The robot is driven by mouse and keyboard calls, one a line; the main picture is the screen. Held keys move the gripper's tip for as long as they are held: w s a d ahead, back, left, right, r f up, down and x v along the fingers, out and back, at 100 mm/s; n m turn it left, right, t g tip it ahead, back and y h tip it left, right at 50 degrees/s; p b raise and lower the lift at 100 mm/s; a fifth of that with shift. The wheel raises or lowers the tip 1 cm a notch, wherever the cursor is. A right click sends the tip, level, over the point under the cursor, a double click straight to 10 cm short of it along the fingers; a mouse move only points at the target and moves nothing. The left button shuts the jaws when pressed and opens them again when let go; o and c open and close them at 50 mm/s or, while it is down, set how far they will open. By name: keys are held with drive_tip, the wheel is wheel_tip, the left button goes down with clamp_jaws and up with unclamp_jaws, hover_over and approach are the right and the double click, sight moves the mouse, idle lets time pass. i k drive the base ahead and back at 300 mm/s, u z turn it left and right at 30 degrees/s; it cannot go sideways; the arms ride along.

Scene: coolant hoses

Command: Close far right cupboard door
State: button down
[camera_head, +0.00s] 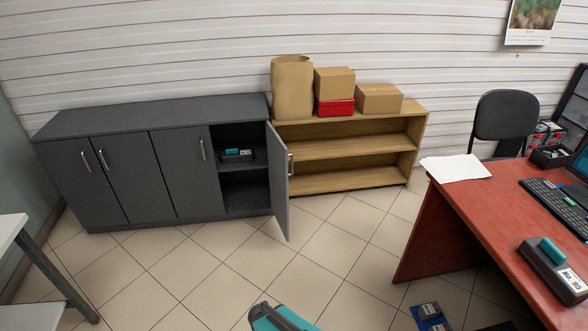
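The dark grey cupboard (160,108) stands against the back wall on the left. Its far right door (279,185) is swung wide open towards the room, with a metal handle (291,165) on its right face. Inside the open compartment, a shelf holds a dark device with a teal part (236,154). The cupboard's other doors (142,175) are shut. A teal and black part shows at the bottom edge of the picture; I cannot tell whether it is part of my arm. My gripper is not in view.
A wooden shelf (350,148) with boxes and a paper bag (292,88) on top stands right of the open door. A red desk (480,200) fills the right side. A white table (12,230) is at left. Tiled floor before the cupboard is clear.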

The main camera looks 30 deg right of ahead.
sight(278, 156)
drive_tip(key=u, duration=0.05)
drive_tip(key=i, duration=1)
drive_tip(key=z, duration=0.05)
